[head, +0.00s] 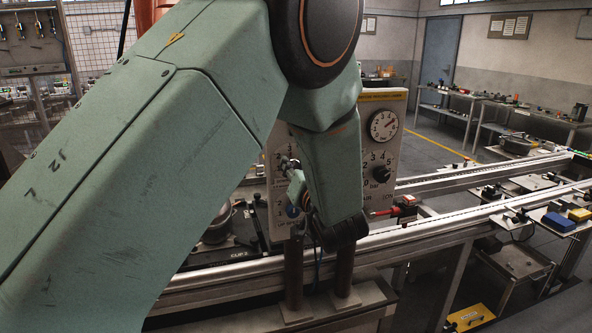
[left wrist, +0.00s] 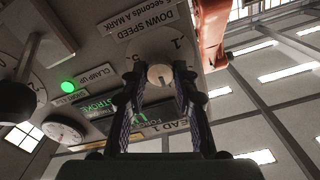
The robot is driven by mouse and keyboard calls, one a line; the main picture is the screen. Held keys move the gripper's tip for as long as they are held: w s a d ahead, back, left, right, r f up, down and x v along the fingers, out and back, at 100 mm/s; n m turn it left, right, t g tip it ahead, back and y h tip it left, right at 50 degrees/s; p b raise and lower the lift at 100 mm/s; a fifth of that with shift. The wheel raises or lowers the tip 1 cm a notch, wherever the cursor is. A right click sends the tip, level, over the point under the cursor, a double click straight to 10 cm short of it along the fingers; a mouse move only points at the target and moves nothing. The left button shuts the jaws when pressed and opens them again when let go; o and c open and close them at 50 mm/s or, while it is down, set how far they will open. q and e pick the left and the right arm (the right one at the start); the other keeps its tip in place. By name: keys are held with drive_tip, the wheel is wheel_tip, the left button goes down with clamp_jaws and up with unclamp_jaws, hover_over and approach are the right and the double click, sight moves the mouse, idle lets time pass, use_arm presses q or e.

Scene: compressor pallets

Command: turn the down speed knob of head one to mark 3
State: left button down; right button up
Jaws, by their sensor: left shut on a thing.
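The down speed knob (left wrist: 160,75) is a small pale round knob on the control panel in the left wrist view, below the DOWN SPEED label (left wrist: 142,26). The marks 1 and 5 show beside it. I cannot tell which mark it points to. My left gripper (left wrist: 159,66) has one finger on each side of the knob and is shut on it. A HEAD 1 label (left wrist: 158,143) shows between the fingers. In the head view my left arm covers much of the panel (head: 398,100), and the knob is not clearly seen. My right gripper is not in view.
Other dials and knobs sit on the panel, including a black knob (head: 381,172) and a gauge (head: 383,125). A green clamp lamp (left wrist: 68,87) is lit. Conveyor rails (head: 450,220) run past the panel to the right. A red-tipped part (head: 402,208) sticks out beside it.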

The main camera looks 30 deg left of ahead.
use_arm(q)
drive_tip(key=shift+r+n, duration=0.15)
drive_tip(key=shift+n, duration=0.15)
drive_tip(key=c, duration=1.5)
unclamp_jaws()
drive_tip(key=o, duration=0.5)
drive_tip(key=shift+w+a, duration=0.1)
wheel_tip(320, 180, up, 10)
drive_tip(key=shift+f, duration=0.1)
